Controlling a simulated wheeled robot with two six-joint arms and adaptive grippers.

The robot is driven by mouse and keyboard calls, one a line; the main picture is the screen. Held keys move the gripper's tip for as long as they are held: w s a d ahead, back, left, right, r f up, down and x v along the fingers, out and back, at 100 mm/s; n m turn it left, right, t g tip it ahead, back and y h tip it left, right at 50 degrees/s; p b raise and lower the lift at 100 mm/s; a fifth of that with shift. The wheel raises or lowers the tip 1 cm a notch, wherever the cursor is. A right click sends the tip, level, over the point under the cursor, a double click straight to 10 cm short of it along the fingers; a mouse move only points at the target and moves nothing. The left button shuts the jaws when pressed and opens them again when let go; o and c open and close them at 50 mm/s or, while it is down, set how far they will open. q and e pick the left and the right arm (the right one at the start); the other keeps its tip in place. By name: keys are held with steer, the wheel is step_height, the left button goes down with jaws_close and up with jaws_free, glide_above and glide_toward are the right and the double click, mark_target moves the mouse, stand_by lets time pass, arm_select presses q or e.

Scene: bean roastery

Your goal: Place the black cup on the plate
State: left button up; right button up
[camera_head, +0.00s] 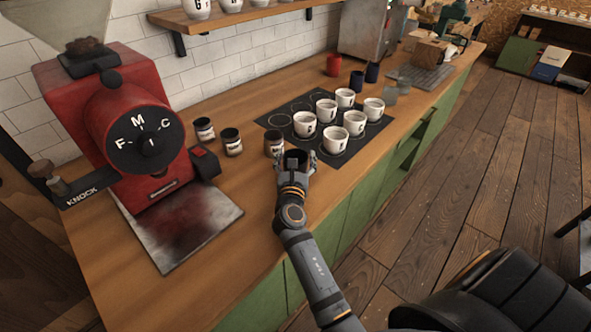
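My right gripper (296,163) is low over the counter, with its fingers on either side of a dark, round-rimmed thing that looks like the black cup (296,156). Its lower part is hidden by the gripper, and I cannot tell whether the fingers press on it. No plate is clearly seen. A black mat (341,160) with ring marks lies just beyond the gripper and bears several white cups (333,138). My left gripper is out of view.
Dark labelled jars (231,141) stand left of the gripper, one (274,144) close beside it. A red grinder (120,130) and metal tray (185,225) are at left. A red cup (333,65) and dark blue cups (357,80) stand behind the mat.

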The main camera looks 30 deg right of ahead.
steer(key=shift+w+d+f, duration=0.2)
steer(key=c, duration=1)
steer(key=shift+r, duration=0.1)
steer(key=shift+c, duration=0.3)
steer(key=shift+c, duration=0.6)
